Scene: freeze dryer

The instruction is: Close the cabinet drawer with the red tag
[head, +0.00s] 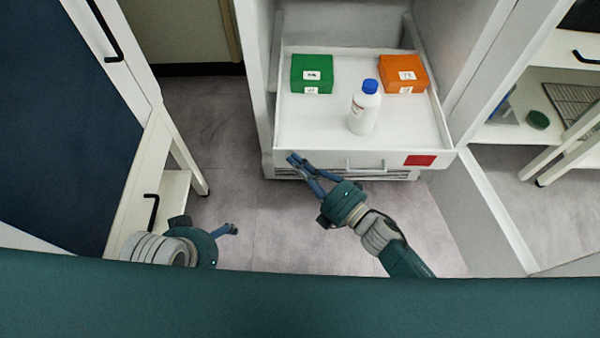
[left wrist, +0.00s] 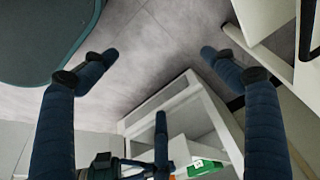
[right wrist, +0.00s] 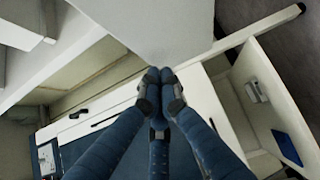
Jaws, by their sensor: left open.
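The white drawer (head: 393,160) is pulled out of its cabinet, with a red tag (head: 419,160) at the right end of its front and a handle (head: 365,166) in the middle. My right gripper (head: 298,160) is at the left end of the drawer front, left of the handle; I cannot tell whether it touches. Its fingertips are together with nothing seen between them in the right wrist view (right wrist: 160,78). My left gripper (head: 232,229) is low and left, away from the drawer. Its fingers are wide apart and empty in the left wrist view (left wrist: 160,56).
In the drawer are a green box (head: 312,72), an orange box (head: 403,72) and a white bottle (head: 365,108) with a blue cap. A white bench (head: 175,190) stands at left and shelving (head: 495,133) at right. The floor (head: 290,235) before the drawer is clear.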

